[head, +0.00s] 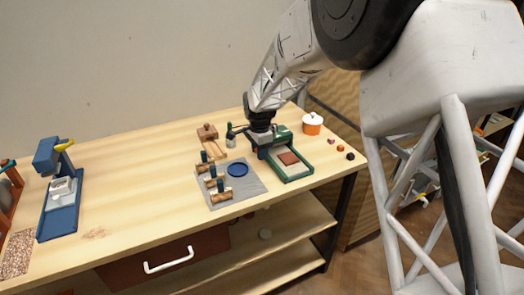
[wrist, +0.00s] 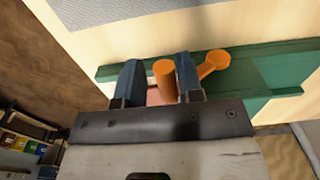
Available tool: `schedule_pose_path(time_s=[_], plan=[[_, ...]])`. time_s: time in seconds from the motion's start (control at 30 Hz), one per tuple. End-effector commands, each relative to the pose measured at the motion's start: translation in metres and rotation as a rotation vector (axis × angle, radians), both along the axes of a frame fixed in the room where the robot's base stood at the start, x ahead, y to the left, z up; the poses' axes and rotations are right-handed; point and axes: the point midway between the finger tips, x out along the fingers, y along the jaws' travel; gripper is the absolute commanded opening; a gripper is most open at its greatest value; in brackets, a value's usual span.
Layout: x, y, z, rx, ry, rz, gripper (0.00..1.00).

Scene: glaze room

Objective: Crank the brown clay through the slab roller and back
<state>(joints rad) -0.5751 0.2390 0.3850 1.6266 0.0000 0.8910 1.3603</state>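The green slab roller (head: 297,175) stands near the table's right end. The flat brown clay (head: 289,158) lies on its pale bed, on the near side of my gripper. My gripper (head: 263,148) points down over the roller's far part and hides much of it. In the wrist view, my two dark blue fingers (wrist: 160,82) are apart on either side of an upright orange grip (wrist: 165,80), with a small gap at the left finger. An orange crank arm with a round end (wrist: 213,64) shows beside the right finger. A pinkish patch shows between the fingers, perhaps the clay.
A blue device (head: 62,190) is far left. The table's middle is clear.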

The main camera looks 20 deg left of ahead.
Motion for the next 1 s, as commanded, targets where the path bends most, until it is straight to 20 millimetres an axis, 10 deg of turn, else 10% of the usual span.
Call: schedule_pose_path(time_s=[1.0], plan=[[0.005,0.005,0.017,0.001,-0.001,0.0,0.34]])
